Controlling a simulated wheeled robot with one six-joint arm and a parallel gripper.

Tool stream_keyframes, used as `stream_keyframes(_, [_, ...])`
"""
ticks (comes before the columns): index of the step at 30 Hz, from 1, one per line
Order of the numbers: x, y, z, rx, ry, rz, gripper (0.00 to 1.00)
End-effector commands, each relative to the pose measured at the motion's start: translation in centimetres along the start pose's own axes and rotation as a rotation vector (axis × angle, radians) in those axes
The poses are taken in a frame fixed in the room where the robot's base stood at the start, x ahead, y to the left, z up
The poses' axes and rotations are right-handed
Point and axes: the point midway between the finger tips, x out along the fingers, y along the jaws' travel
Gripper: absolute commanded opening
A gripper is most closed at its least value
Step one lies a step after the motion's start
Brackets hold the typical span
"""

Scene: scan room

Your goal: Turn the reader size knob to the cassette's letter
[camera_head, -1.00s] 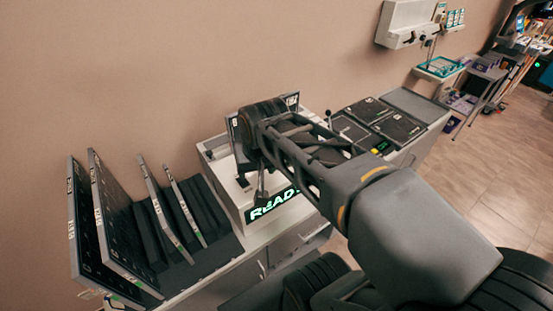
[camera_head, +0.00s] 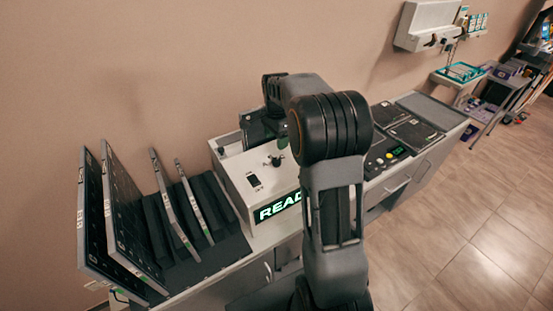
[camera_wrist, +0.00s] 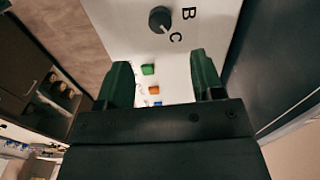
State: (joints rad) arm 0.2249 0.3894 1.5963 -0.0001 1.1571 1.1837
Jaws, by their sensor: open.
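The reader (camera_head: 238,187) is a white box on the counter with a lit green "READ" display, partly hidden by my arm. Its black size knob (camera_head: 276,160) is on the sloped face; it also shows in the wrist view (camera_wrist: 159,19), beside the letters B and C. In the head view my arm hides most of the gripper. I cannot make out a cassette's letter.
Several dark cassettes stand in a rack (camera_head: 231,246) at the left. Dark panels (camera_head: 414,134) lie on the counter to the right. In the wrist view, small green, orange and blue items (camera_wrist: 148,69) show between the fingers. Open floor lies at the right.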

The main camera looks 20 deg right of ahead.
Motion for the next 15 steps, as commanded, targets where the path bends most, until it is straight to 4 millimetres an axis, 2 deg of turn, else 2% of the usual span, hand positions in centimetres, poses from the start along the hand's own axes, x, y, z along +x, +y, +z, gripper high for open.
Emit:
stream_keyframes(6, [4.3,0.1,0.1,-0.002,-0.002,0.005,0.61])
stream_keyframes(15, [8.5,0.0,0.1,-0.003,-0.001,0.002,0.61])
